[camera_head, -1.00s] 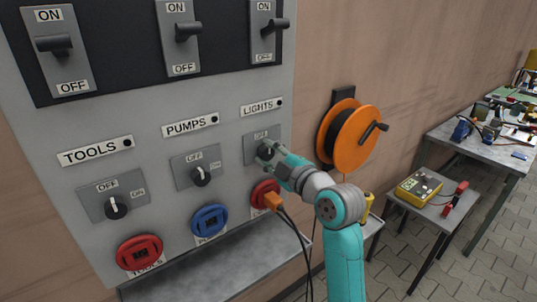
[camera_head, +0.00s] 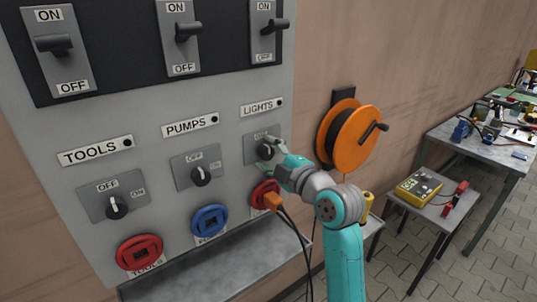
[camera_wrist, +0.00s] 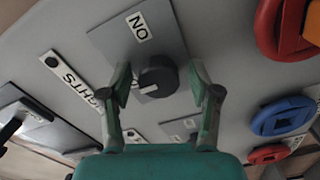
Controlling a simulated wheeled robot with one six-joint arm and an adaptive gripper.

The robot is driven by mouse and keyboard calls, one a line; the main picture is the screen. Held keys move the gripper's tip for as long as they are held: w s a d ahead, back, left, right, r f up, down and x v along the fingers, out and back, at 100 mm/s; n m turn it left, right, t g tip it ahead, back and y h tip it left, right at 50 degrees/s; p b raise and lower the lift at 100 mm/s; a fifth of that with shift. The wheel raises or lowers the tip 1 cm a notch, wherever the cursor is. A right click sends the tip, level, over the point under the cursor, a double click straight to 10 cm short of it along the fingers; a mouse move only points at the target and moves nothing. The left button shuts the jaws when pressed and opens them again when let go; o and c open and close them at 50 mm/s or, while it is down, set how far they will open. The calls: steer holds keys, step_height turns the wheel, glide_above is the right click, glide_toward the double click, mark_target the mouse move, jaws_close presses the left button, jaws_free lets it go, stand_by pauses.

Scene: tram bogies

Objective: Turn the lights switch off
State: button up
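The black rotary lights knob (camera_head: 264,151) sits on a grey plate under the LIGHTS label (camera_head: 262,107). In the wrist view the knob (camera_wrist: 157,77) has a white mark on its lower-left side, pointing away from the visible ON label (camera_wrist: 140,27). OFF shows partly on the plate in the head view. My gripper (camera_head: 268,155) is open, one finger on either side of the knob. In the wrist view the fingers (camera_wrist: 161,88) show a gap on both sides of it.
A red socket (camera_head: 262,188) with an orange plug (camera_head: 273,202) and hanging cables is below the knob. The pumps knob (camera_head: 201,176) is to the left. The lights lever (camera_head: 273,26) is above. An orange cable reel (camera_head: 358,138) hangs at right, near my arm.

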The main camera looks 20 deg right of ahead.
steer(key=v, duration=1.2)
stand_by(0.3)
